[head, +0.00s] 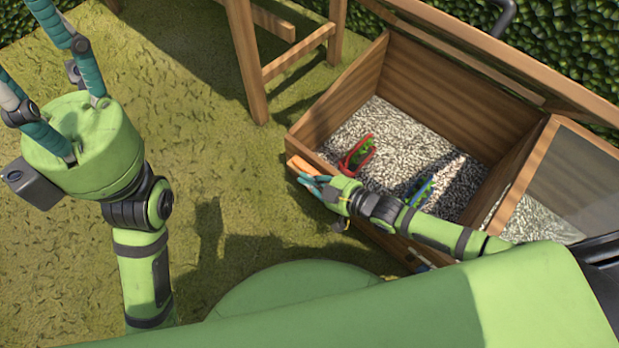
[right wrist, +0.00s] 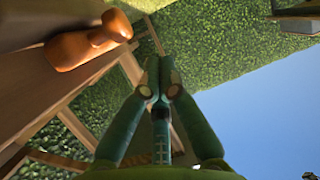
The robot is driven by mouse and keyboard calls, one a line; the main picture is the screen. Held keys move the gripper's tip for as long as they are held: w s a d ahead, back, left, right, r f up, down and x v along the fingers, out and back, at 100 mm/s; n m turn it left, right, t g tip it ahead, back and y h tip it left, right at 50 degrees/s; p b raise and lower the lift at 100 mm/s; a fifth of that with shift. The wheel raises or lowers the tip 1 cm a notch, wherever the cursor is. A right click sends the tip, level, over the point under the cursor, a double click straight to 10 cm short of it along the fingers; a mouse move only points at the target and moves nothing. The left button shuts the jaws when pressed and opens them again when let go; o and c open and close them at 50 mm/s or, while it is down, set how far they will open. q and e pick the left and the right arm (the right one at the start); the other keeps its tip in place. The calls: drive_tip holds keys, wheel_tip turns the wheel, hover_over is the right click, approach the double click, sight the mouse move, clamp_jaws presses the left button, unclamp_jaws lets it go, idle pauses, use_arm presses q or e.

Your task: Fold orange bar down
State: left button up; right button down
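The orange bar (head: 299,166) is at the left front corner of the wooden planter box (head: 332,113). In the right wrist view the bar (right wrist: 88,46) is a smooth orange handle-like piece with a rounded end, against brown wood at the upper left. My right gripper (head: 310,183) is just in front of the bar in the head view. Its teal fingers (right wrist: 163,62) are drawn together, with the bar to their left and not between them. I cannot tell whether they touch it. My left gripper (head: 25,45) has its fingers spread and empty; their tips are cut off.
Pale gravel (head: 400,140) fills the box, with a red-handled tool (head: 357,155) and a blue-green tool (head: 421,190) on it. A glazed wooden lid (head: 575,180) is at right. Wooden legs (head: 247,60) stand behind. Grass at left is open; a hedge lies beyond.

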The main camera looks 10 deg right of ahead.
drive_tip(key=shift+d, duration=0.1)
drive_tip(key=v, duration=1.2)
